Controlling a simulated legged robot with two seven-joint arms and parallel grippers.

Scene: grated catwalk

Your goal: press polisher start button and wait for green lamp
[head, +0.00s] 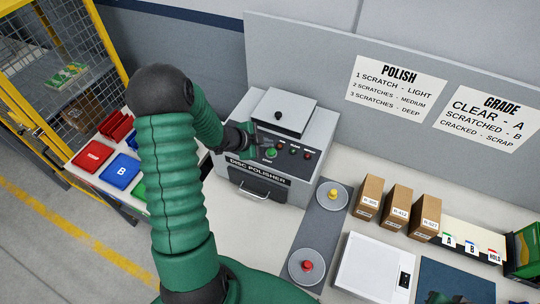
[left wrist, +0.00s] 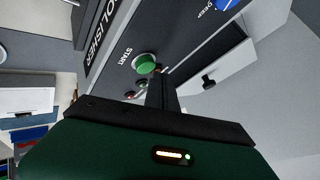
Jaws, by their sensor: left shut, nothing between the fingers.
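The disc polisher (head: 262,187) is a grey box with a lid on top and a dark sloping control panel. Its round green start button (head: 271,153) is on the panel, and it shows large beside the START label in the left wrist view (left wrist: 145,63). Small lamps or knobs, one of them red (head: 307,155), sit to its right; I see none clearly lit green. My left gripper (head: 254,141) is shut and empty at the panel, close to the button. In the left wrist view its fingertips (left wrist: 157,74) are beside the button's edge; I cannot tell whether they touch.
Red, blue and green bins (head: 121,170) are left of the polisher. A grey strip with two discs (head: 306,266), several brown boxes (head: 397,207) and a white device (head: 374,268) are to the right. A yellow cage (head: 50,75) stands far left.

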